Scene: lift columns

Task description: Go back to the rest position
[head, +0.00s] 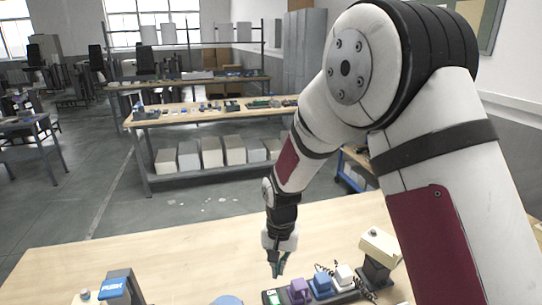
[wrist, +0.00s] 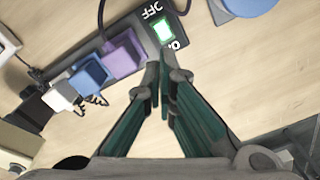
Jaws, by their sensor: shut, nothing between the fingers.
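My gripper (head: 279,266) hangs over the table (head: 215,238) in the head view, its fingers pointing down, just above the left end of a dark power strip (head: 345,294). In the wrist view my gripper (wrist: 165,68) is shut and empty. Its tips appear close to the green lit switch (wrist: 163,29) of the strip, marked ON and OFF. I cannot tell whether they touch it. The switch also shows in the head view (head: 273,297).
Purple (head: 299,291), blue (head: 321,284) and white (head: 344,276) plugs sit in the strip. A beige device (head: 380,247) stands at right. A blue round thing (head: 228,300) lies left of the strip, and a box marked PUSH (head: 113,287) stands farther left. The table's middle is clear.

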